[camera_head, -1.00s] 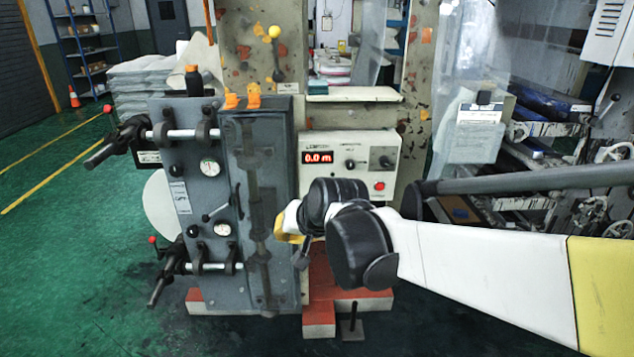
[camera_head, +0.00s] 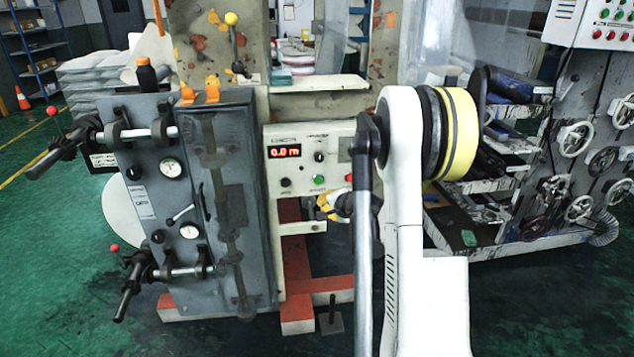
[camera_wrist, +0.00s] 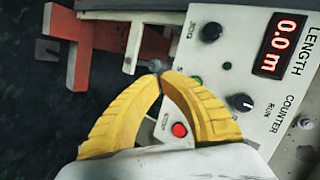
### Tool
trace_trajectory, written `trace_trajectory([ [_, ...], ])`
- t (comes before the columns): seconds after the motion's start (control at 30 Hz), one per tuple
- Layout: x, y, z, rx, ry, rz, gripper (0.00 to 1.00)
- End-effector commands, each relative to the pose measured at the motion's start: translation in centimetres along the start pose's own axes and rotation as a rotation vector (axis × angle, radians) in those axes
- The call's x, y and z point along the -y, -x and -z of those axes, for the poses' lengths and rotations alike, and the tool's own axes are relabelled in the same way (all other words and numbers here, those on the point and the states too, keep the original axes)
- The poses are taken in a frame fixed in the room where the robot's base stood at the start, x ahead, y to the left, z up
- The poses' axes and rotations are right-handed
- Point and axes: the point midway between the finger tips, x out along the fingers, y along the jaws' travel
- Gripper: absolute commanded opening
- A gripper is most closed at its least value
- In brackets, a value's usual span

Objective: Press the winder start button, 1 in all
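The winder's cream control panel (camera_head: 300,166) faces me in the head view, with a red display (camera_head: 284,152) reading 0.0 m. A green button (camera_head: 318,180) sits on its lower part; its label is too small to read. A red button (camera_head: 349,177) is to its right. My yellow gripper (camera_head: 330,205) is at the panel's lower edge, just below and right of the green button. In the wrist view, my gripper's fingertips (camera_wrist: 164,76) meet with nothing between them. The red button (camera_wrist: 180,130) shows between the fingers, and the green button (camera_wrist: 197,80) is partly hidden by the right finger. Contact cannot be told.
A grey cabinet (camera_head: 160,200) with gauges and protruding handles stands left of the panel. A red-orange base frame (camera_head: 297,300) lies below. A rack with handwheels (camera_head: 575,137) is at the right. Green floor (camera_head: 60,270) is open at left.

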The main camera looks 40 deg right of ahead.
Motion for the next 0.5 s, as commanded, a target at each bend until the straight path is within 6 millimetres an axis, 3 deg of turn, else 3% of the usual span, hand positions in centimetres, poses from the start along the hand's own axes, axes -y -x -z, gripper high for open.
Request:
trace_trajectory([
  [0.5,0.47,-0.82,0.47,0.000,0.000,0.000,0.00],
])
